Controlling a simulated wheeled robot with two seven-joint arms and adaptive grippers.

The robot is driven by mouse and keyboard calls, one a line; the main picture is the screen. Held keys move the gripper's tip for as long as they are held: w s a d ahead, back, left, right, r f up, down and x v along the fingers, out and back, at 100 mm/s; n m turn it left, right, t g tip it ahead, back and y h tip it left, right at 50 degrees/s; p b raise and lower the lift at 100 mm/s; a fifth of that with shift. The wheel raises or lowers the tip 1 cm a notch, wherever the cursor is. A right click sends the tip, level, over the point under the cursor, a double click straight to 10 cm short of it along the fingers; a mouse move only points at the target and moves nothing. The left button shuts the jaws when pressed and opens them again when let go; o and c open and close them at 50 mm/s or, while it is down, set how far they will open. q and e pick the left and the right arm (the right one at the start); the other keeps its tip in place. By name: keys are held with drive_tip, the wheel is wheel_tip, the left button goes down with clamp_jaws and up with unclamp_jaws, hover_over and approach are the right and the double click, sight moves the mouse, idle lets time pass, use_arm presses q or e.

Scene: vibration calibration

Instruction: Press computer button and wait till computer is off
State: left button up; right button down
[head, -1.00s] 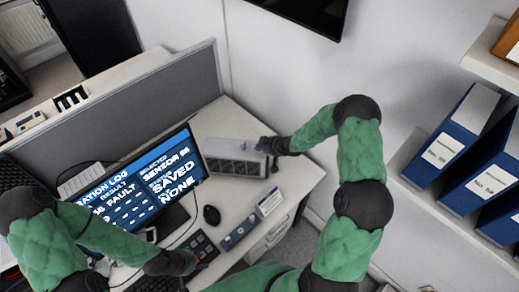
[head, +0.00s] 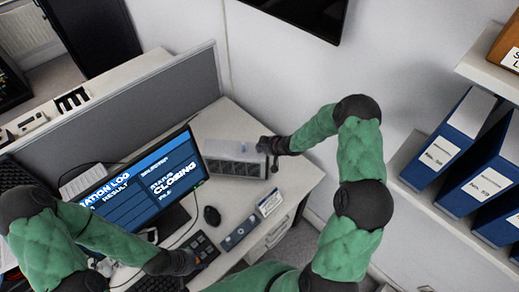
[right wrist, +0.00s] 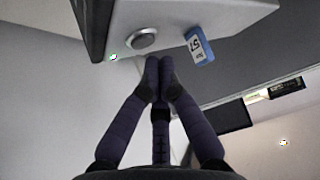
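The computer (head: 236,160) is a light box with a dark grille, standing on the desk behind the monitor. In the right wrist view its round silver button (right wrist: 143,40) shows beside a lit green light (right wrist: 113,57). My right gripper (right wrist: 159,64) is shut and empty, its fingertips just below the button in the picture; contact cannot be told. In the head view my right gripper (head: 268,148) is at the computer's right end. The monitor (head: 140,190) is lit and reads "CLOSING". My left gripper (head: 200,262) is beside a dark keypad (head: 203,246); its fingers are too small to judge.
A blue-and-white tag (right wrist: 199,46) is near the button. A mouse (head: 212,215) and a small labelled block (head: 270,202) are on the desk. A grey partition (head: 130,105) stands behind the monitor. Blue binders (head: 455,135) fill a shelf at right.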

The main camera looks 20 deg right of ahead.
sight(260, 152)
drive_tip(key=shift+r, duration=0.1)
wheel_tip(260, 152, up, 5)
drive_tip(key=p, duration=0.4)
idle(0.3)
idle(0.8)
